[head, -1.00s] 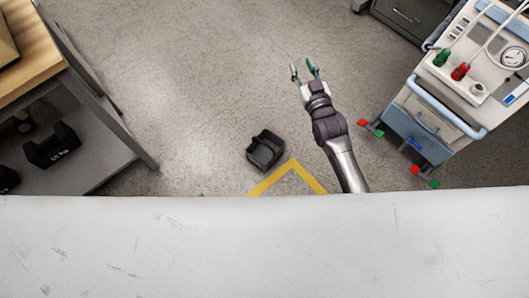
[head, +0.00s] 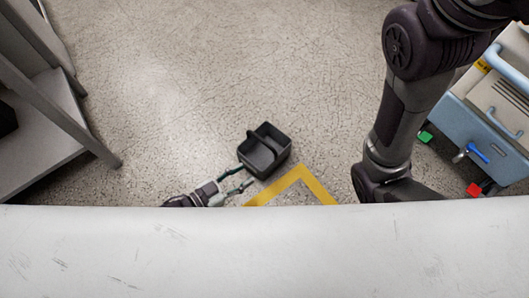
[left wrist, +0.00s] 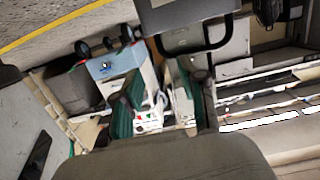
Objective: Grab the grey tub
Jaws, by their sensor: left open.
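The grey tub (head: 281,151) is a small dark open caddy with a divider across it. It sits upright on the floor near the middle of the head view. My left gripper (head: 240,178) is at its lower left, fingers apart and pointing toward the tub's near-left side. The fingers look empty; whether one touches the tub I cannot tell. In the left wrist view, my green-padded fingers (left wrist: 158,105) are spread. A dark grey body with a looped bar, probably the tub, shows at the top edge there. My right gripper is not in view.
A grey shelf unit (head: 50,125) stands at left, a blue-and-white medical cart (head: 480,125) at right. One of my dark arm links crosses the right side. A white surface (head: 260,250) fills the bottom. The floor beyond the tub is clear.

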